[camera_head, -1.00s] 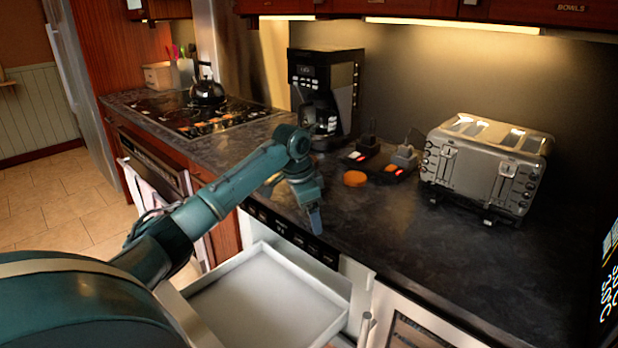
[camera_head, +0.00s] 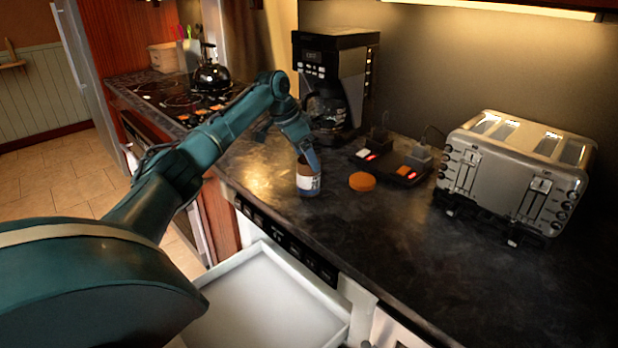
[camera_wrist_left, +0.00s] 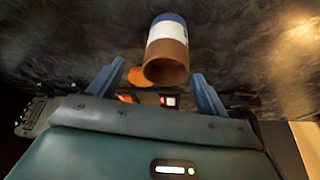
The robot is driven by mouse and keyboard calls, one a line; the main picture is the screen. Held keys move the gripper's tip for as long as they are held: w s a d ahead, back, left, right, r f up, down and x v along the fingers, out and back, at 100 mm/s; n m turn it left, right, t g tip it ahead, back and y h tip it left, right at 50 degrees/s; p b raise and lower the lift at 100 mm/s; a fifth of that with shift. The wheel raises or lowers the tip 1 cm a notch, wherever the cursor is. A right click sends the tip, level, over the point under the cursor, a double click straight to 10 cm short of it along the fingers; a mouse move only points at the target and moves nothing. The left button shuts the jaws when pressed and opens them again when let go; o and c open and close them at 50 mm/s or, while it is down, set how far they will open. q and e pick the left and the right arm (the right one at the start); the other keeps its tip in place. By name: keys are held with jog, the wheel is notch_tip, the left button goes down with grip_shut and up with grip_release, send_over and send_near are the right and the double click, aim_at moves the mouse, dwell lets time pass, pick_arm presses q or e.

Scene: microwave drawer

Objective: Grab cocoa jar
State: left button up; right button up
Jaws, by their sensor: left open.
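The cocoa jar (camera_head: 308,184) stands upright on the dark counter, near its front edge. It has a white label, a blue band at the base and a brown, lidless upper part. My left gripper (camera_head: 311,158) is open at the jar's top, and a finger hides part of the rim. In the left wrist view the jar (camera_wrist_left: 167,48) shows its open mouth ahead of the two spread fingers (camera_wrist_left: 158,75). The fingers do not grip it; I cannot tell whether one touches it. My right gripper is out of view.
An orange lid (camera_head: 362,181) lies right of the jar. A black coffee maker (camera_head: 335,85) stands behind, with a black device with red lights (camera_head: 390,167) nearby. A toaster (camera_head: 515,175) stands right. A white drawer (camera_head: 265,300) is open below the counter.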

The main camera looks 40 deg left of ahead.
aim_at(309, 176)
pick_arm(q)
jog(key=shift+a+p+x, duration=0.2)
jog(key=shift+x, duration=1.3)
jog(key=shift+a+p+x, duration=0.15)
jog(key=shift+p+x, duration=0.05)
jog(key=shift+x, duration=1.3)
jog(key=shift+w, duration=0.15)
jog(key=shift+c, duration=0.3)
jog(key=c, duration=1.1)
jog(key=shift+r, duration=0.1)
